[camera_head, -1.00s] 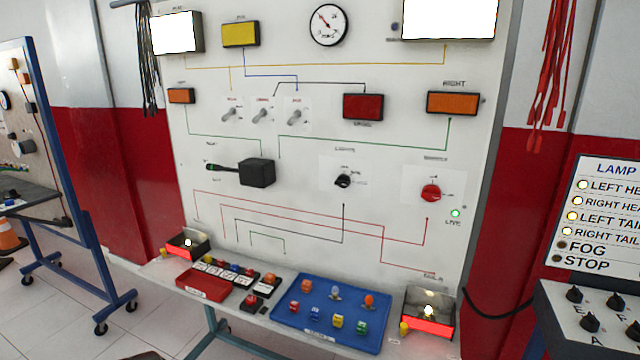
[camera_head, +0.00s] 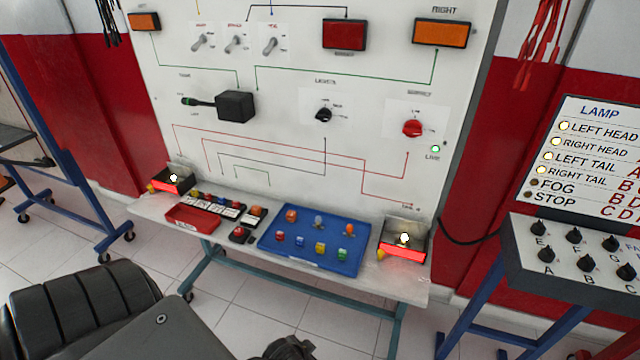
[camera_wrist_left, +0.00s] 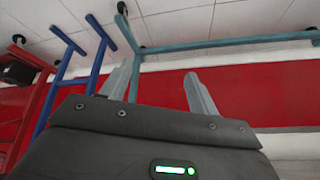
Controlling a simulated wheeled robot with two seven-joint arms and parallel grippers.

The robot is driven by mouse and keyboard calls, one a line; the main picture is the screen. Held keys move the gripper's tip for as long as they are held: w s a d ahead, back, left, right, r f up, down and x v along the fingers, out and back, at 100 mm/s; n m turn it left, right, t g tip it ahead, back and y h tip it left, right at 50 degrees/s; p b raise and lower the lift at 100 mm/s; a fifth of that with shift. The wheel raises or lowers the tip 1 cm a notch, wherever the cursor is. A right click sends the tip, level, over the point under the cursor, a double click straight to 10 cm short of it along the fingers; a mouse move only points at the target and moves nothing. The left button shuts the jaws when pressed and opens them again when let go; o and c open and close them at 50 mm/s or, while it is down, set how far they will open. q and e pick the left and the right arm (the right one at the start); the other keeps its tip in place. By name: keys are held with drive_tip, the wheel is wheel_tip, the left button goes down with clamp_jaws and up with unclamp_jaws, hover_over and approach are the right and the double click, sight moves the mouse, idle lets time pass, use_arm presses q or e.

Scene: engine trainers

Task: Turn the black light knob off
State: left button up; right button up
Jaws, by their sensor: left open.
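The black light knob (camera_head: 323,114) sits on the white trainer panel (camera_head: 300,190) under the "LIGHTS" label, left of a red knob (camera_head: 413,128). Its exact setting is too small to tell. My left gripper (camera_wrist_left: 160,85) shows in the left wrist view with its two fingers apart and nothing between them. It faces a red wall band and blue and teal table legs, away from the knob. In the head view, parts of my arm show at the bottom left, below the panel, but no fingertips. My right gripper is not in view.
A shelf below the panel holds a blue tray (camera_head: 268,240) of bulbs, a red tray (camera_head: 187,226) and lit lamp boxes at left (camera_head: 158,186) and right (camera_head: 384,250). A lamp board (camera_head: 590,130) with knobs stands at right. Tiled floor is free in front.

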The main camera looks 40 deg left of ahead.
use_arm(q)
drive_tip(key=w+a+r+t+p, duration=0.1)
drive_tip(key=w+r, duration=0.3)
drive_tip(key=r, duration=0.2)
drive_tip(key=w+a+r+t, duration=0.2)
drive_tip(key=w+r, duration=0.1)
drive_tip(key=r, duration=0.3)
drive_tip(key=n+t+y+p, duration=0.2)
drive_tip(key=n+t+y, duration=0.4)
drive_tip(key=t, duration=0.7)
approach(321, 119)
drive_tip(key=shift+m+y, duration=0.5)
drive_tip(key=p+x, duration=0.1)
drive_tip(key=x, duration=0.3)
drive_tip(key=p+x, duration=0.1)
drive_tip(key=x, duration=0.1)
drive_tip(key=shift+w+d+r+p, duration=0.2)
drive_tip(key=shift+w+r+p, duration=0.05)
drive_tip(key=shift+w+p, duration=0.15)
drive_tip(key=shift+w+a+r+g, duration=0.1)
drive_tip(key=shift+w+a+g, duration=0.05)
drive_tip(key=shift+w, duration=0.25)
drive_tip(key=shift+w+a+r+g, duration=0.1)
drive_tip(key=shift+w+a+g, duration=0.05)
drive_tip(key=shift+w, duration=0.25)
drive_tip(key=c, duration=1)
